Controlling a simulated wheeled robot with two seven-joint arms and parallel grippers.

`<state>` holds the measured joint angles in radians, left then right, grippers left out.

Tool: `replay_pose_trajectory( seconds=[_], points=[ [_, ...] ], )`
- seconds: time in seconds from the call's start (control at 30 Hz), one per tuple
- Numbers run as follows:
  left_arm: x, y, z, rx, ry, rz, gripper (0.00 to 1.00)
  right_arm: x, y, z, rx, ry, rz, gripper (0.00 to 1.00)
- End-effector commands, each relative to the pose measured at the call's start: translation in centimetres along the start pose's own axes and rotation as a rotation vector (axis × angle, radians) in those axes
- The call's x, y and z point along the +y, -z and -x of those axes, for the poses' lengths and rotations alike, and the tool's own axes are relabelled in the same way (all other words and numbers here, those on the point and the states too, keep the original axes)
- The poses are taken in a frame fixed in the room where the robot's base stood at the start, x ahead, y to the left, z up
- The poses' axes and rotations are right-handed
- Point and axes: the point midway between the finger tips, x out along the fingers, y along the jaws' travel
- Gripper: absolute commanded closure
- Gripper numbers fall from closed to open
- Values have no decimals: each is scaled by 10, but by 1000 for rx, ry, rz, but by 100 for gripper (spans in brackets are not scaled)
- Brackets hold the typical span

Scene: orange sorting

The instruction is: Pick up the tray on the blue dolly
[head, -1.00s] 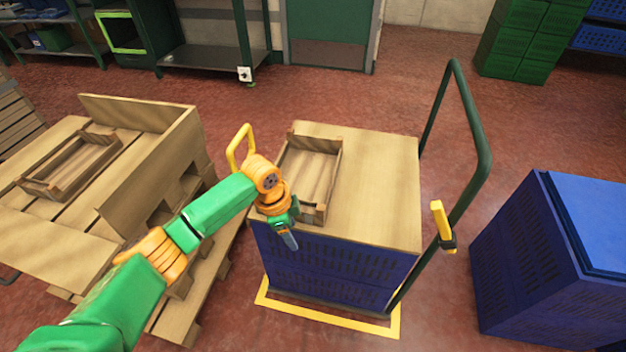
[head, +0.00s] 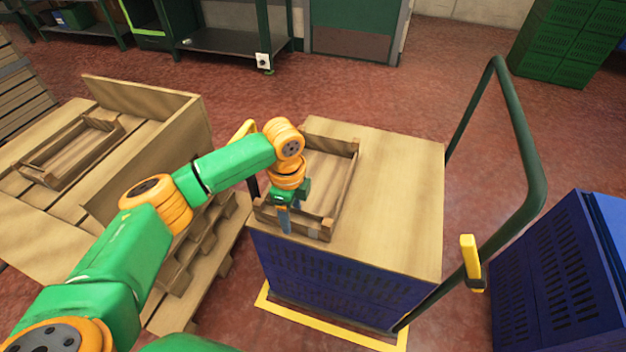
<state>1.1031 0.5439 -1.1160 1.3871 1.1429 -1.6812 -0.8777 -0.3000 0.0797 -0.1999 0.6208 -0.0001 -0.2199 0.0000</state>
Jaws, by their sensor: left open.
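A wooden tray (head: 345,190) with low slatted sides lies on the left part of the wooden top of the blue dolly (head: 340,285). It looks empty, and my left arm hides its left side. My left gripper (head: 290,220) points down at the tray's near left end, by the near wall. Its jaws are open, with nothing seen between them. I cannot tell whether a finger touches the tray. My right gripper is not in view.
The dolly top (head: 405,200) is bare right of the tray. A dark green handle (head: 525,150) rises at its right. A wooden pallet box (head: 150,120) with another tray (head: 75,155) stands left. Blue crates (head: 560,280) stand right.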

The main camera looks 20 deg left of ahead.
Motion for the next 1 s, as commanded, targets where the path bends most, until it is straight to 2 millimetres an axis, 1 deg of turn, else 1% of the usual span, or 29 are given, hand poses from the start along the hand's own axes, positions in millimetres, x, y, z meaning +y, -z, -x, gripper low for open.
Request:
replay_pose_trajectory(
  seconds=[0.03, 0.1, 0.2, 0.33, 0.37, 0.4, 0.47, 0.5, 0.6, 1.0],
  points=[
    [0, -1, -12, -1, -3, 0, 35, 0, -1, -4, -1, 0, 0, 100],
    [0, -1, -21, -1, -1, 0, 35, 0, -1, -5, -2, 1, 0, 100],
    [0, -1, -24, -1, 1, -1, 35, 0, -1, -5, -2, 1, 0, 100],
    [0, -1, -24, 0, 2, -1, 35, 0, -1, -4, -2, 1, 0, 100],
    [0, -1, -24, 0, 2, -1, 38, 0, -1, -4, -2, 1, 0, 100],
    [0, 0, -24, 0, 2, 0, 48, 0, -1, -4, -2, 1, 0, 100],
    [0, 0, -24, 0, 2, 0, 65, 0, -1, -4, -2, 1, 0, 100],
    [0, 0, -24, 0, 2, 0, 76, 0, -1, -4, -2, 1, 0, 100],
    [0, 0, -24, 0, 2, 0, 100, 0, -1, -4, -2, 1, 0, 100],
    [-1, 0, -21, 0, 3, 0, 100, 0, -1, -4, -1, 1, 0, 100]
  ],
)
